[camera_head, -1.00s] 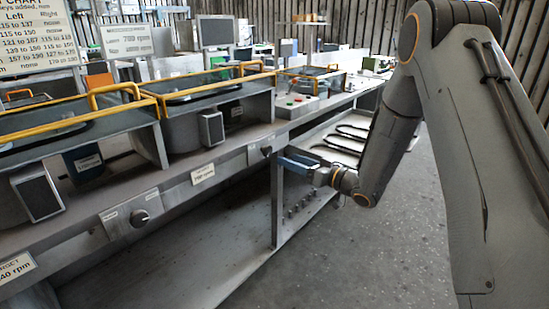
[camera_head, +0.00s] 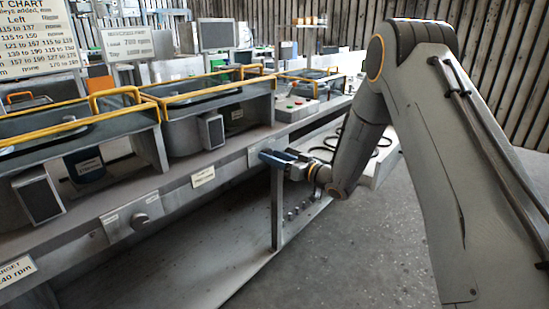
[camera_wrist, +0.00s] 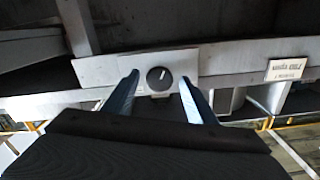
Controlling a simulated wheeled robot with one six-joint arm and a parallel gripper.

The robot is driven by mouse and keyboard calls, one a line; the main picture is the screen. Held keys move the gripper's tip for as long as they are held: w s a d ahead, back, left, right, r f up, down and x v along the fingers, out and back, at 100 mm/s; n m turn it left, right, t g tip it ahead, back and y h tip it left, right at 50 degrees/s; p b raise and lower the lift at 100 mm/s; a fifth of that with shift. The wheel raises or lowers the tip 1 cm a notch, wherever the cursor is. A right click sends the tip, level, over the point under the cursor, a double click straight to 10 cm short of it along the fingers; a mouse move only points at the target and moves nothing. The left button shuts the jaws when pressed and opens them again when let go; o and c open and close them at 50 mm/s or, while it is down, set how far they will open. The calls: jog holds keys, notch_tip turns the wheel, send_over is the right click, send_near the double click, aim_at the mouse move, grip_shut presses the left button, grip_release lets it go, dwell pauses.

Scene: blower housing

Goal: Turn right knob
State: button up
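The right knob (camera_wrist: 159,79) is a dark round dial with a white pointer line on a light plate, seen in the wrist view. In the head view it is hidden behind my gripper (camera_head: 276,158). In the wrist view my gripper (camera_wrist: 159,84) is open, with its two blue fingers apart and the knob between their tips in the picture. I cannot tell whether the fingers reach around the knob or stop short of it; no contact shows. The left knob (camera_head: 140,220) sits on its own plate on the same bench front.
The bench front rail (camera_head: 170,195) runs beside my arm, with a white label (camera_head: 203,177) between the knobs. A metal post (camera_head: 277,210) stands below my gripper. Yellow-railed housings (camera_head: 215,90) stand on the bench. The concrete floor (camera_head: 350,250) is open.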

jog(key=c, duration=1)
jog(key=shift+n, duration=0.3)
jog(key=n+b, duration=1)
jog(key=n, duration=1.1)
jog(key=shift+a+n, duration=0.1)
jog(key=shift+n, duration=0.2)
